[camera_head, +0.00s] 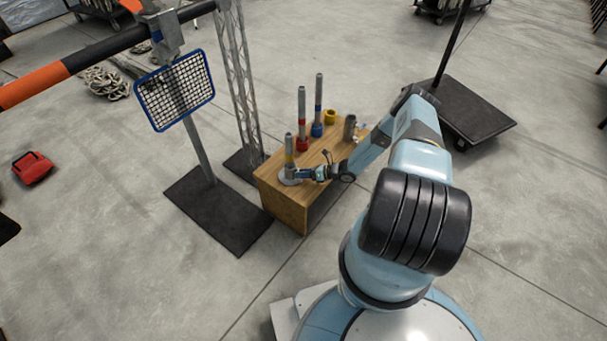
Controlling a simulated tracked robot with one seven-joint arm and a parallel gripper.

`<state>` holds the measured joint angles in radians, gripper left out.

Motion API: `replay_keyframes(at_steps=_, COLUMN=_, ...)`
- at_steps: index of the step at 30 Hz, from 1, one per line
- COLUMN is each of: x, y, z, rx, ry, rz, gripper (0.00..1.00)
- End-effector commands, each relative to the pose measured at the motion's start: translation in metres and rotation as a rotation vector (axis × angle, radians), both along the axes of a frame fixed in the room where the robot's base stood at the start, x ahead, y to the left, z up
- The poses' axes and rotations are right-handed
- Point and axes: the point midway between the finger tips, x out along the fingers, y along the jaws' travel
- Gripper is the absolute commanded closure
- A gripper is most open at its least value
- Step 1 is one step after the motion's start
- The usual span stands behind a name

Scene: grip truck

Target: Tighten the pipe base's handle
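A grey pipe with a yellow band (289,150) stands upright in a round grey pipe base (288,178) at the near left corner of a wooden box (285,208). My arm reaches over the box from the right. My gripper (303,174) is low beside the right side of this base, at or very near it. The handle is too small and too covered by my gripper to make out. I cannot tell whether the fingers touch or hold it. Two more upright pipes stand behind, one with a red base (302,143) and one with a blue base (317,130).
A yellow ring (330,117) and a dark grey cylinder (350,127) stand on the box's far part. A blue-framed mesh panel (176,90) and a truss (238,80) stand left of the box on dark floor plates. A black-based stand (465,108) is at the right.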

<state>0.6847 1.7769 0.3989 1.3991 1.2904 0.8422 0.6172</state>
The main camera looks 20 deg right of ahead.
Motion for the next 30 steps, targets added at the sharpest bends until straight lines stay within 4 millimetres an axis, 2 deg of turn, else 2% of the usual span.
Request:
replay_keyframes(at_steps=2, x=-0.0001, y=-0.0002, z=0.0001, rx=0.0, ry=0.0, rz=0.0, gripper=0.64)
replay_keyframes(at_steps=13, x=0.0002, y=-0.0008, z=-0.0001, rx=-0.001, ry=0.0, rz=-0.001, gripper=0.99)
replay_keyframes(at_steps=20, x=0.0013, y=-0.0017, z=-0.0012, rx=0.028, ry=0.019, rz=-0.003, gripper=1.0)
replay_keyframes(at_steps=30, x=0.0036, y=-0.0047, z=-0.005, rx=0.223, ry=0.16, rz=-0.004, gripper=1.0)
